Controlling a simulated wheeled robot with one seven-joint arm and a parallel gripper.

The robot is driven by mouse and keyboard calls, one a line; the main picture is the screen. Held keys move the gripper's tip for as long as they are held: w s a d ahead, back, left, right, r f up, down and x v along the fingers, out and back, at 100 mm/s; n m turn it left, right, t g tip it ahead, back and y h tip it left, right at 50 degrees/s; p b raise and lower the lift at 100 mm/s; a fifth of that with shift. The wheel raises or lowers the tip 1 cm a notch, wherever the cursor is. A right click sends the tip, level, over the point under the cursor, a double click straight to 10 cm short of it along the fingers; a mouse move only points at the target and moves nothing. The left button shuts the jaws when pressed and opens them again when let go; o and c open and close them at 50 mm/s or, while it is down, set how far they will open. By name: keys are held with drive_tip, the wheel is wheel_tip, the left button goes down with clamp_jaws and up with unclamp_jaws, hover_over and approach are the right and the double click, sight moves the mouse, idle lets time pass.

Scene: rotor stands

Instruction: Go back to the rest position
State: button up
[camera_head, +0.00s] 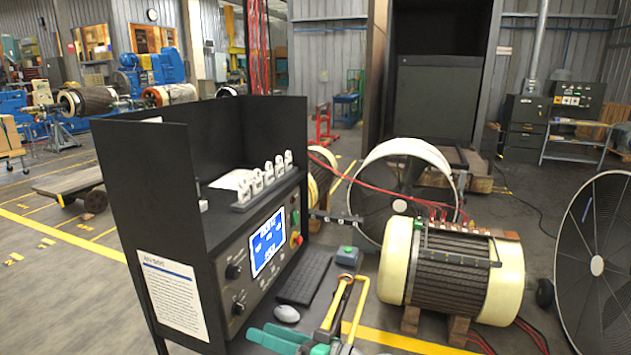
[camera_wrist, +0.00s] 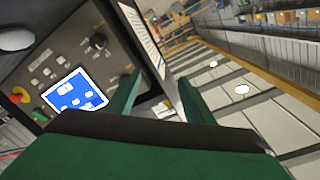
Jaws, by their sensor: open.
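My gripper (camera_wrist: 159,80) shows in the wrist view as two dark green fingers spread apart, with nothing held between them. Beyond the fingers are the black console (camera_wrist: 118,72) and its lit blue screen (camera_wrist: 73,92). In the head view, the same console (camera_head: 190,225) stands left of centre, with its screen (camera_head: 267,242) facing right. Teal and yellow parts show at the bottom of the head view. I cannot tell there which of them belong to my gripper.
A keyboard (camera_head: 303,278) and a mouse (camera_head: 287,313) lie on the console's shelf. A cream-ended motor (camera_head: 450,270) stands on wooden blocks to the right, with red cables. A large round fan guard (camera_head: 598,275) is at the right edge. Open floor (camera_head: 50,300) lies at left.

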drive_tip(key=s+d+f+m+t+h, duration=0.1)
drive_tip(key=s+f+m+t+h, duration=0.25)
drive_tip(key=f, duration=0.75)
drive_tip(key=s+d+f+m+t+h, duration=0.2)
drive_tip(key=s+f+m+h, duration=0.25)
drive_tip(key=f, duration=0.75)
drive_tip(key=s+d+f+m+h, duration=0.2)
drive_tip(key=s+f+h, duration=0.2)
drive_tip(key=s+f, duration=0.15)
drive_tip(key=s+d+r+n+t+h, duration=0.1)
drive_tip(key=s+d+h, duration=0.15)
drive_tip(key=s, duration=0.85)
drive_tip(key=s+d+r+n+t+h, duration=0.1)
drive_tip(key=s+d+r+h, duration=0.15)
drive_tip(key=s, duration=0.85)
drive_tip(key=s+r+n, duration=0.2)
drive_tip(key=s+r, duration=0.3)
drive_tip(key=s, duration=0.1)
drive_tip(key=shift+r+t+y, duration=0.25)
drive_tip(key=shift+t+y, duration=0.05)
drive_tip(key=shift+t, duration=0.15)
